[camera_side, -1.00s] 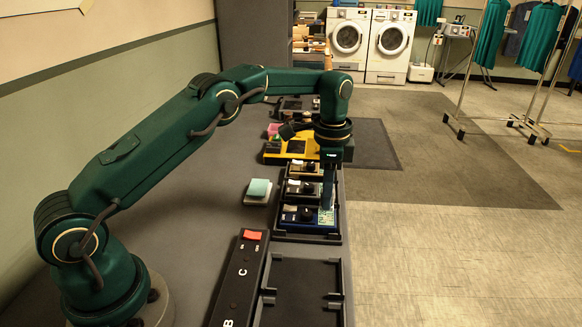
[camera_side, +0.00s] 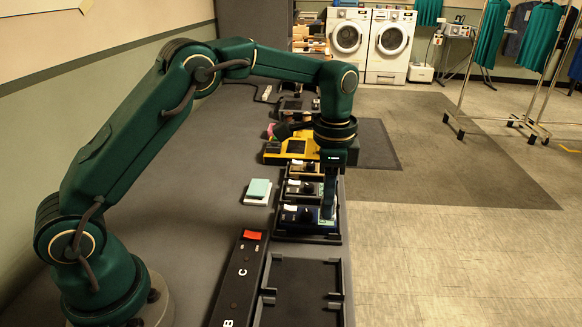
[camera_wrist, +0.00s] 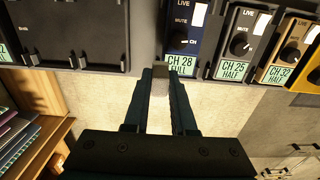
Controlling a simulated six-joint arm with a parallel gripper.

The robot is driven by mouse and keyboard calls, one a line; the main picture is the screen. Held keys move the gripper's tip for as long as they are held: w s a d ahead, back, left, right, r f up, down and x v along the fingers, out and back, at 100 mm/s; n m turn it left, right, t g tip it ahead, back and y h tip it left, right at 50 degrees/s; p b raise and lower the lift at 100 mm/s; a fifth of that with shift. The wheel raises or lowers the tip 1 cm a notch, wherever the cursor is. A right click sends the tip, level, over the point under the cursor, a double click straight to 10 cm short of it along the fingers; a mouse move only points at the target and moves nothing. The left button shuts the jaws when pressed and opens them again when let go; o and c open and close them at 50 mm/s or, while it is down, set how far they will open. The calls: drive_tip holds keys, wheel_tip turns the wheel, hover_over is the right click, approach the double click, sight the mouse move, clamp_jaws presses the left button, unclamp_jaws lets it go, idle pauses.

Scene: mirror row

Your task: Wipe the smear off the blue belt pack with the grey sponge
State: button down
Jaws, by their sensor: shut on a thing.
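In the wrist view the blue pack (camera_wrist: 185,28) shows a black knob, a white strip and a "CH 28 FULL" label. My gripper (camera_side: 328,213) points down at the pack's right end. In the wrist view my gripper (camera_wrist: 160,78) is shut on a small grey sponge (camera_wrist: 160,84), whose end lies just beside the label. I cannot tell whether the sponge touches the pack. No smear can be made out; the fingers and sponge may hide part of the label end.
A grey pack (camera_wrist: 240,42) and a tan pack (camera_wrist: 288,48) follow in the row, with a yellow device (camera_side: 284,150) beyond. An empty dark tray (camera_side: 303,292) and a lettered black strip (camera_side: 238,280) lie nearer. A teal-topped pad (camera_side: 259,188) sits on the table.

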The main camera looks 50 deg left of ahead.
drive_tip(key=shift+r, duration=2.65)
drive_tip(key=shift+w, duration=0.1)
